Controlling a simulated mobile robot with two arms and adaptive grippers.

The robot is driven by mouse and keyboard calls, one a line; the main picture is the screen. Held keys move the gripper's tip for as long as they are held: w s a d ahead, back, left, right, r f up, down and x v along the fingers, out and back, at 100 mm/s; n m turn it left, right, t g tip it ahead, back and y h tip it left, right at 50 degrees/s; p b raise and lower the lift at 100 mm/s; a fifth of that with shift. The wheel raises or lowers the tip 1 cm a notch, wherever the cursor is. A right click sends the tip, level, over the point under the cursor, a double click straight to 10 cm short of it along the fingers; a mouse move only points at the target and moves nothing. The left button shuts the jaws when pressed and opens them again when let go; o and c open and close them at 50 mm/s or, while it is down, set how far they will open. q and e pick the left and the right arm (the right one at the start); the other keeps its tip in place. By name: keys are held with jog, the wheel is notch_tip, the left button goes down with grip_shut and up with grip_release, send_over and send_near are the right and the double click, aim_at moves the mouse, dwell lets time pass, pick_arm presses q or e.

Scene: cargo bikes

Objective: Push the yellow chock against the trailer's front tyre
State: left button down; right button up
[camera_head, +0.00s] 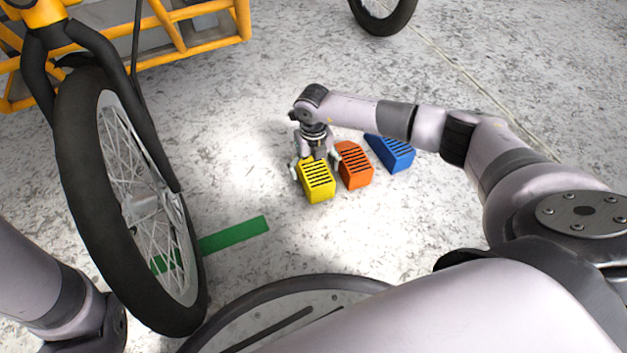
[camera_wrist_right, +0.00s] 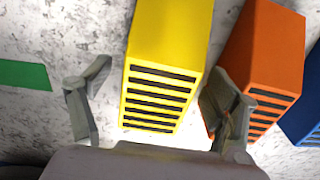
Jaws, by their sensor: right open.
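The yellow chock (camera_head: 317,182) sits on the floor, with dark slots on its sloped face. My right gripper (camera_head: 315,165) is open above its rear end, one finger on each side. In the right wrist view the yellow chock (camera_wrist_right: 165,60) lies between the spread fingers (camera_wrist_right: 157,80). The left finger stands apart from it; the right finger is close to its side, and contact is unclear. A large wheel with a black tyre (camera_head: 82,190) stands at left under an orange-yellow frame, well apart from the chock. My left gripper is not in view.
An orange chock (camera_head: 355,166) stands close to the right of the yellow one, and a blue chock (camera_head: 395,155) beyond it. A green floor strip (camera_head: 235,234) lies between wheel and chocks. Another wheel (camera_head: 384,14) shows at the top. Floor between strip and yellow chock is clear.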

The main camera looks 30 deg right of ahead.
jog(key=shift+f, duration=0.25)
jog(key=shift+c, duration=0.3)
jog(key=c, duration=1.6)
jog(key=shift+c, duration=0.4)
jog(key=shift+r, duration=0.1)
